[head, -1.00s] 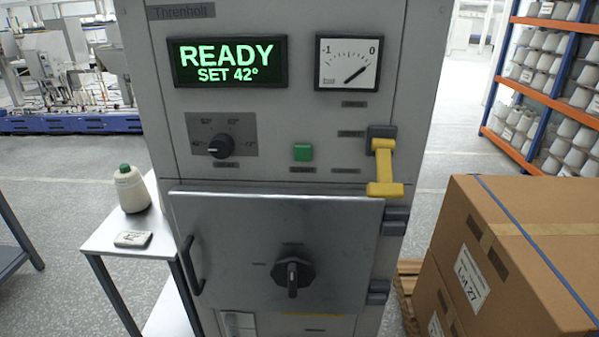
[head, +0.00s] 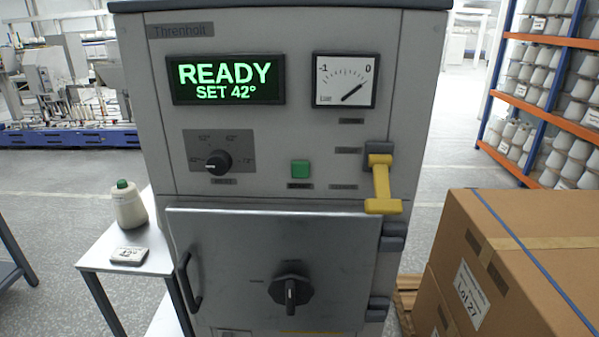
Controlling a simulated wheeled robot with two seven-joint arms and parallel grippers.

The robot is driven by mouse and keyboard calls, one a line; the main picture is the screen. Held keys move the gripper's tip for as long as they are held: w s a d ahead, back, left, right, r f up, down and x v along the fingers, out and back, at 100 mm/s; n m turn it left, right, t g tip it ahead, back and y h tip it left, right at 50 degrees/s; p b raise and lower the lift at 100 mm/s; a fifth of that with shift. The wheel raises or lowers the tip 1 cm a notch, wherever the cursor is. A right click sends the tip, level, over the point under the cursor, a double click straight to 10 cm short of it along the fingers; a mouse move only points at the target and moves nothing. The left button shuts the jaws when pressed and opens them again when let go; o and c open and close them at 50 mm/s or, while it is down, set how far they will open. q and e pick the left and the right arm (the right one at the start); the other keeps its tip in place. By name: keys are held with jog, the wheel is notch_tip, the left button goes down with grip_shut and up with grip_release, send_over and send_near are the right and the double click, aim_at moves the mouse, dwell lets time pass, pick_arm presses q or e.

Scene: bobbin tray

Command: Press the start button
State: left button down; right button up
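The green square start button (head: 300,169) sits on the grey machine's front panel (head: 262,150), below the gauge and right of the black dial knob (head: 218,162). The display (head: 226,80) glows green and reads "READY SET 42°". The gauge (head: 345,80) needle points near 0. A yellow lever (head: 382,188) hangs down at the panel's right. The steel door (head: 270,265) below appears shut, with a black rotary handle (head: 290,290) pointing down. Neither of my grippers is in view.
A small side table (head: 110,262) at left holds a cream thread cone (head: 129,205) and a small labelled block (head: 129,255). Stacked cardboard boxes (head: 500,270) stand close at the right. Shelves of cones (head: 545,110) are behind. Free floor shows at the left.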

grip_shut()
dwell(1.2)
